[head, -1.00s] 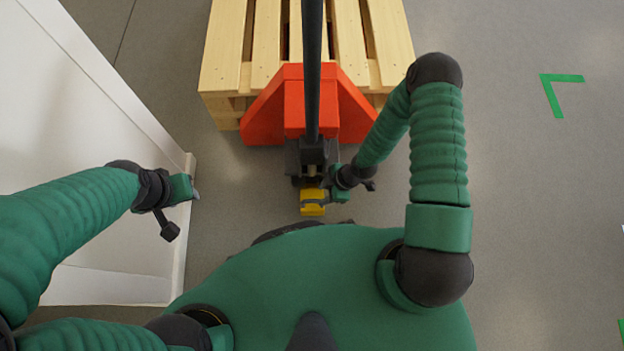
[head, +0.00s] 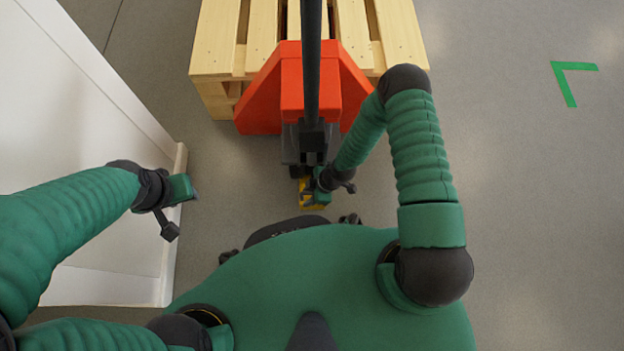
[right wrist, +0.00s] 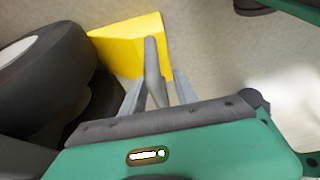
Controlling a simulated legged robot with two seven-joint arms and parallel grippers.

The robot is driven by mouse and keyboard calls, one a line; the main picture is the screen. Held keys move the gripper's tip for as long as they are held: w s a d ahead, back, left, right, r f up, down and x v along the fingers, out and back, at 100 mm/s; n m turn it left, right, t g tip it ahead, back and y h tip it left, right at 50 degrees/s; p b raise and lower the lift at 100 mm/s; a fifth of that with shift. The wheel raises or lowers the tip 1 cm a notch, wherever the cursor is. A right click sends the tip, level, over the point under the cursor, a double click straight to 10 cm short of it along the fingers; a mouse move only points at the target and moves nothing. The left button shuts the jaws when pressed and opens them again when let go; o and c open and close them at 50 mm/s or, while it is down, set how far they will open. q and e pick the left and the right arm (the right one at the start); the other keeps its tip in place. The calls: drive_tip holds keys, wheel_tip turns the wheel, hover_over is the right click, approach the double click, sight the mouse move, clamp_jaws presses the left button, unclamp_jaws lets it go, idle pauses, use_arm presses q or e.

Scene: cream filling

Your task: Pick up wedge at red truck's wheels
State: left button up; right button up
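The yellow wedge (head: 314,207) is on the floor at the dark wheels of the red truck (head: 293,110). In the head view my right gripper (head: 319,193) covers part of it. In the right wrist view the wedge (right wrist: 130,42) lies ahead of my right gripper (right wrist: 157,88), against the truck's wheel (right wrist: 40,82). A grey upright bar, seemingly the wedge's handle (right wrist: 152,65), stands between the two parted fingers. I cannot tell whether they touch it. My left gripper (head: 191,191) is at the left, beside the white wall and far from the wedge; its fingers are too small to read.
A wooden pallet (head: 215,65) sits behind the red truck, whose black handle (head: 311,60) rises in the middle. A white wall panel (head: 90,130) stands on the left. The grey floor on the right is clear, with green tape (head: 568,80).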

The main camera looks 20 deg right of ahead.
clamp_jaws()
idle(1.2)
